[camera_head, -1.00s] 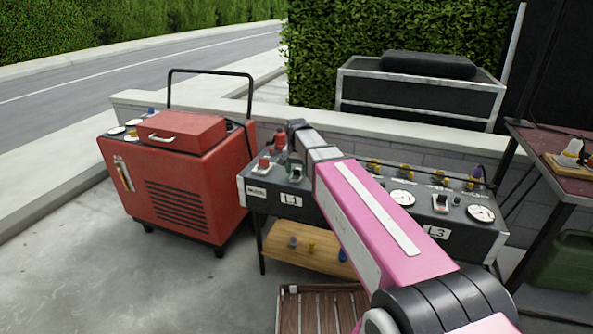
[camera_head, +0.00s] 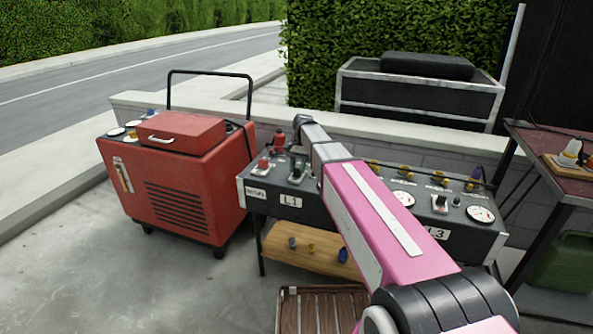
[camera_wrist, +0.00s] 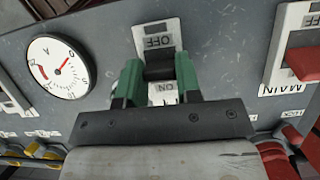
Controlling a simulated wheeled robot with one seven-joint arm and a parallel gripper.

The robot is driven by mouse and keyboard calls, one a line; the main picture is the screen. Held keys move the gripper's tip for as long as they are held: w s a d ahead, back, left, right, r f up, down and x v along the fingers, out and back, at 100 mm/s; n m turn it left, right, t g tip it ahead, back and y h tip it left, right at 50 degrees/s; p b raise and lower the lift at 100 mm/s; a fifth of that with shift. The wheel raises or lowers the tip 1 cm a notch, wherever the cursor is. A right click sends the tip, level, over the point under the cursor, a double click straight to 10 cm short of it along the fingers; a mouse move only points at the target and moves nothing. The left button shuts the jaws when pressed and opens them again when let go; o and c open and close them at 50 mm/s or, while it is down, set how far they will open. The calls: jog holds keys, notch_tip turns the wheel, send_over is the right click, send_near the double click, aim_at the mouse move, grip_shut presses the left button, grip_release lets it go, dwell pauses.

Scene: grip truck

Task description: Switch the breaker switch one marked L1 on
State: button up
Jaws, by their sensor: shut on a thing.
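The L1 breaker switch is a light plate (camera_wrist: 158,38) with a dark lever (camera_wrist: 159,65), between upside-down OFF and ON marks in the wrist view. My gripper (camera_wrist: 158,72) has green fingers on either side of the lever and is shut on it. The fingers cover part of the plate, so the lever's exact position is hard to tell. In the head view my gripper (camera_head: 298,166) is over the left end of the dark panel (camera_head: 330,217), just above the L1 label (camera_head: 291,200).
A red MAIN switch (camera_wrist: 305,62) sits close beside the L1 switch, and a round gauge (camera_wrist: 58,68) is on the other side. A red generator-like box (camera_head: 175,180) stands left of the panel. A wooden shelf (camera_head: 310,262) is below it.

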jog(key=shift+w+d+g, duration=0.1)
jog(key=shift+w+g, duration=0.1)
jog(key=shift+g, duration=0.3)
jog(key=o, duration=0.9)
jog(key=shift+v, duration=3.75)
